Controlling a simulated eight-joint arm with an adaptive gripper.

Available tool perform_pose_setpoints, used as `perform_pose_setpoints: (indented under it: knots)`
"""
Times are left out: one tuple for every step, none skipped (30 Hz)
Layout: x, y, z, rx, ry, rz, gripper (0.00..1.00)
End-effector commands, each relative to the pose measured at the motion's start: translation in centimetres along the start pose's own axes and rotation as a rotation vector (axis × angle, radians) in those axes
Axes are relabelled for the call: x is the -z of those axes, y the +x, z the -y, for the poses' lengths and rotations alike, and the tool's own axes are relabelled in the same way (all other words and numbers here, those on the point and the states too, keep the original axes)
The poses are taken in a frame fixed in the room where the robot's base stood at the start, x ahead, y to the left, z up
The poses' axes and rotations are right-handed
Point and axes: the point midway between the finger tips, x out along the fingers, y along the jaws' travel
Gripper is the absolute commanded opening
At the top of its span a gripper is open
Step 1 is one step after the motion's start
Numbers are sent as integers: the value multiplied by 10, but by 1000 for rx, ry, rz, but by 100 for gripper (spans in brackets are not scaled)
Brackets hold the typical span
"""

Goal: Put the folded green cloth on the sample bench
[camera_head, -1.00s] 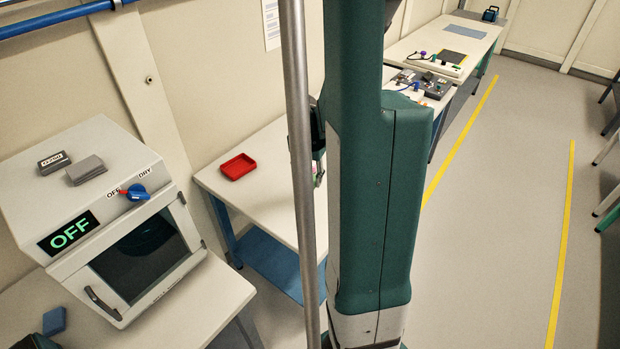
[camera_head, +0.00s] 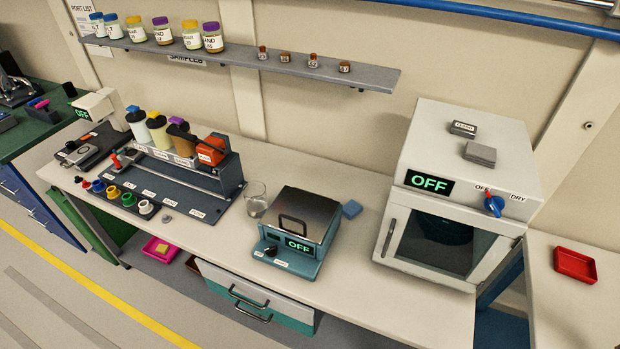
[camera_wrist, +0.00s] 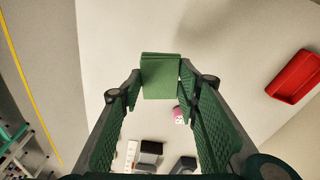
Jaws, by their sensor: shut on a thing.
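The folded green cloth (camera_wrist: 161,68) is in the wrist view, between the fingertips of my gripper (camera_wrist: 160,92). My gripper is shut on it and holds it over a pale surface (camera_wrist: 105,40); its height above that is hard to tell. The head view shows a long pale bench (camera_head: 375,305) below a shelf marked SAMPLES (camera_head: 250,62). My gripper and the cloth are not in the head view.
The bench carries a teal device (camera_head: 293,262), a glass beaker (camera_head: 256,198), a white oven (camera_head: 465,155), a blue block (camera_head: 352,209) and a rack of bottles. A red tray (camera_head: 575,264) lies on the table at right; a red tray (camera_wrist: 294,77) also shows in the wrist view.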

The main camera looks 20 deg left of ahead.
Motion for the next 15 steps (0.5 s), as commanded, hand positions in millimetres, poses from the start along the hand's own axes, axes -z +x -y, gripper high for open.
perform_pose_setpoints:
  knots:
    - [-6, -3, 4, 1, -9, 0, 26]
    - [-10, -5, 6, 2, -14, 0, 26]
    - [-15, -7, 10, 3, -21, 0, 26]
    - [-20, -9, 12, 3, -26, 0, 26]
    - [-24, -11, 15, 4, -32, 0, 26]
    - [-31, -14, 19, 5, -41, 0, 26]
    - [-36, -16, 22, 6, -47, 0, 26]
    - [-42, -18, 25, 7, -54, 0, 26]
    - [-50, -21, 29, 8, -63, 0, 26]
    - [-55, -24, 32, 9, -70, 0, 26]
    - [-61, -26, 34, 10, -77, 0, 26]
    - [-69, -29, 38, 11, -88, 0, 26]
    - [-75, -31, 41, 12, -95, 0, 26]
    - [-81, -33, 44, 12, -103, 0, 26]
    - [-89, -36, 47, 14, -112, 0, 26]
